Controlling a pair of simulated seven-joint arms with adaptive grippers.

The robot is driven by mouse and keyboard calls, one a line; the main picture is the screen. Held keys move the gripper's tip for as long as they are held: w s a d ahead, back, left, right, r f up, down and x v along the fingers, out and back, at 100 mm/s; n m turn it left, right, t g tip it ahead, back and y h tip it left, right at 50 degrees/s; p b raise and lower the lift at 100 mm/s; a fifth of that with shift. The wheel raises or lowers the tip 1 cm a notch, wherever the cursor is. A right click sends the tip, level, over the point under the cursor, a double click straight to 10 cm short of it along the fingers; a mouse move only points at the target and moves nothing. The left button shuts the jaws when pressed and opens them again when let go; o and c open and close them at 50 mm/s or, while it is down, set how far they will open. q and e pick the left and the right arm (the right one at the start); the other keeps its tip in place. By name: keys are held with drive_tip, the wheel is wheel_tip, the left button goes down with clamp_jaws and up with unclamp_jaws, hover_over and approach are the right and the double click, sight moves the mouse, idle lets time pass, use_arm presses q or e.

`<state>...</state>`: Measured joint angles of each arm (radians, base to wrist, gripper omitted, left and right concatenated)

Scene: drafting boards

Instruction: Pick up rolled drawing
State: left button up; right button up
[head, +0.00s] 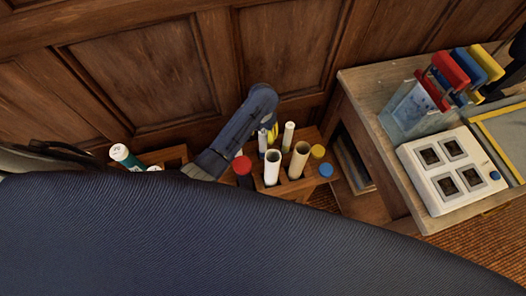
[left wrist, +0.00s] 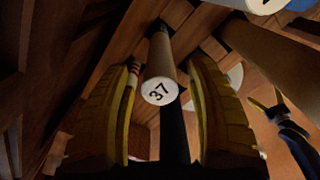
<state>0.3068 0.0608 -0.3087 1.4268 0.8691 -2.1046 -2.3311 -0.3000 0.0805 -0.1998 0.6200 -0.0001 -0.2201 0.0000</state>
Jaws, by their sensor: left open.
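Several rolled drawings stand in a wooden rack (head: 311,181) against the panelled wall. My left gripper (head: 272,132) reaches down among them at the back of the rack, beside a slim white roll (head: 288,135). In the left wrist view its yellow fingers (left wrist: 162,115) are spread open, one on each side of a pale roll whose end is marked 37 (left wrist: 159,91). I see no clear contact between fingers and roll. A small dark blue gripper with spread yellow tips, apparently my right (left wrist: 266,103), shows at the right of the wrist view.
Wider open rolls (head: 272,168) and rolls with red (head: 242,166), blue and yellow caps crowd the rack. A wooden side table at right holds a white box with dark squares (head: 450,169) and a clear holder with coloured frames (head: 412,108).

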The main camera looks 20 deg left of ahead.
use_arm(q)
drive_tip(key=shift+f, duration=0.2)
clamp_jaws()
idle(0.4)
